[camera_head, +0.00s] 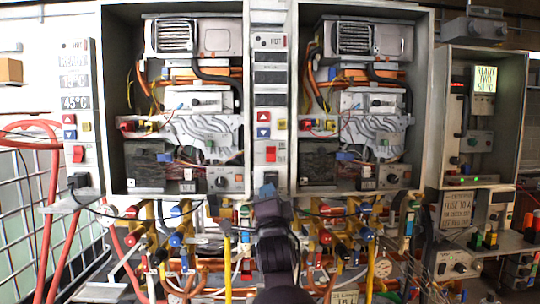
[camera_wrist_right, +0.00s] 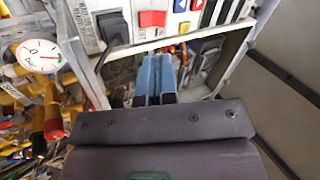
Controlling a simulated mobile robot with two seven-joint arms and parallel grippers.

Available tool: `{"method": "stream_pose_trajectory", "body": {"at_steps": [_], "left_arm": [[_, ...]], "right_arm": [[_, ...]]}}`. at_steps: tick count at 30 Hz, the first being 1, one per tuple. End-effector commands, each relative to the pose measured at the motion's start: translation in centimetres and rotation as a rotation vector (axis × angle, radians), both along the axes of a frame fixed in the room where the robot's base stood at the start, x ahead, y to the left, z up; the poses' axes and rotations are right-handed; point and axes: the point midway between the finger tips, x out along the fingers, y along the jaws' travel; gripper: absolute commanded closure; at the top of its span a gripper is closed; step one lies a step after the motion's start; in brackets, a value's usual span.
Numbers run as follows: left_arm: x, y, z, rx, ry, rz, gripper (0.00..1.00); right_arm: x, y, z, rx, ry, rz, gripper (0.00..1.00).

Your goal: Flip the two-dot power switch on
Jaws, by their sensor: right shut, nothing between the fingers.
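Two red rocker switches show in the head view. One switch (camera_head: 78,153) is on the left control panel, and the other switch (camera_head: 270,153) is on the middle panel between the two open heater cabinets. The dot marks are too small to tell which is the two-dot one. My right gripper (camera_head: 267,190) is in front of the lower end of the middle panel, below its red switch. In the right wrist view its blue fingertips (camera_wrist_right: 155,78) are together and empty, apart from the red switch (camera_wrist_right: 152,18). My left gripper is not in view.
Pipes and valves (camera_head: 180,238) crowd the space below the cabinets. A black plug (camera_head: 78,181) with a cable sits under the left switch. A black part (camera_wrist_right: 112,27) and a round gauge (camera_wrist_right: 40,52) are near the gripper in the wrist view.

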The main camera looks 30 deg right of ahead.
Motion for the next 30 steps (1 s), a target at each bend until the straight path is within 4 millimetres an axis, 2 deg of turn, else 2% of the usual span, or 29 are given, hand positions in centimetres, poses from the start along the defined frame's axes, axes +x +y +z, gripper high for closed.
{"method": "stream_pose_trajectory", "body": {"at_steps": [9,23,30], "left_arm": [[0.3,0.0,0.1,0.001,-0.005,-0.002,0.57],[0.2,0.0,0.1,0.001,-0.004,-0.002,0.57],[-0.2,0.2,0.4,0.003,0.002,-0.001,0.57]], "right_arm": [[-0.3,-1.2,0.8,0.186,-0.114,0.074,1.0],[-0.3,-1.3,0.8,0.208,-0.127,0.084,1.0],[-0.5,-1.2,1.6,0.207,-0.129,0.082,1.0]]}}
